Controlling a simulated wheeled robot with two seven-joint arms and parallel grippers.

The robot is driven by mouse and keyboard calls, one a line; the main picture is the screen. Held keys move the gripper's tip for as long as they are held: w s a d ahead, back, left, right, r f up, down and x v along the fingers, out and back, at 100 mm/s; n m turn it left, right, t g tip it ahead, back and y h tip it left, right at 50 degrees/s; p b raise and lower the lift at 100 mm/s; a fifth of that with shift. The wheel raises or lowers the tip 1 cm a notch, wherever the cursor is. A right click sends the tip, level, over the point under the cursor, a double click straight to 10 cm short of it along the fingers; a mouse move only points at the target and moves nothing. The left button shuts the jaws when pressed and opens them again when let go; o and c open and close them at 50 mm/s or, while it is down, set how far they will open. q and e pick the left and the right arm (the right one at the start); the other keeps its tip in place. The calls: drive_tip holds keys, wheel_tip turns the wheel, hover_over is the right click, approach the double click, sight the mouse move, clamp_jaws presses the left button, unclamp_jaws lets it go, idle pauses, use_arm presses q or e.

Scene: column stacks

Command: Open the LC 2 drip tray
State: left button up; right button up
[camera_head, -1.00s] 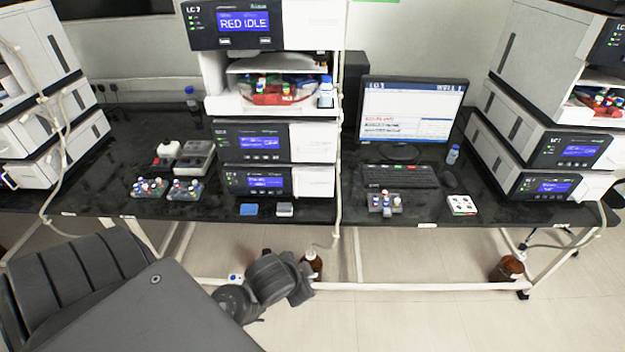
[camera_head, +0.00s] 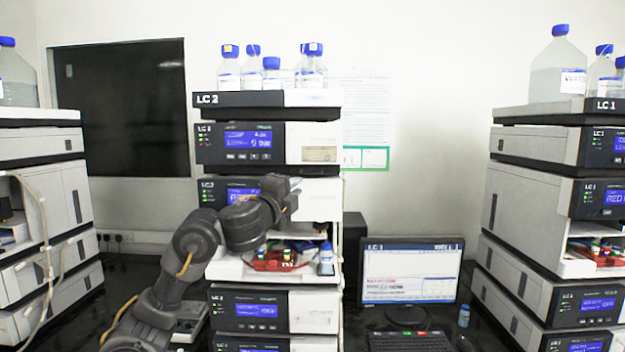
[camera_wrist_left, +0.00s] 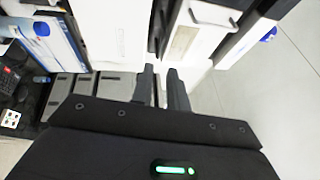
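The LC 2 stack (camera_head: 265,99) stands in the middle of the head view, with white fronts and blue displays. My left arm rises in front of it, and my left gripper (camera_head: 288,188) is at the module just above the open vial bay, hiding part of its front. In the left wrist view my left gripper (camera_wrist_left: 161,72) shows two dark fingers with a narrow gap and nothing between them, pointing at white panels (camera_wrist_left: 187,42) of the stack. I cannot tell whether the fingers touch a panel. I cannot pick out a drip tray. My right gripper is not seen.
Blue-capped bottles (camera_head: 271,72) stand on top of the stack. The vial bay holds a red tray (camera_head: 272,263) and a small bottle (camera_head: 326,259). A monitor (camera_head: 411,272) stands to the right. The LC 1 stack (camera_head: 548,148) is farther right, with bare wall between.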

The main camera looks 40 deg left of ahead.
sight(313, 174)
use_arm(q)
drive_tip(key=p+x, duration=0.1)
drive_tip(key=x, duration=1)
drive_tip(key=shift+r+p, duration=0.1)
drive_tip(key=shift+p, duration=0.25)
drive_tip(key=shift+c, duration=0.5)
clamp_jaws()
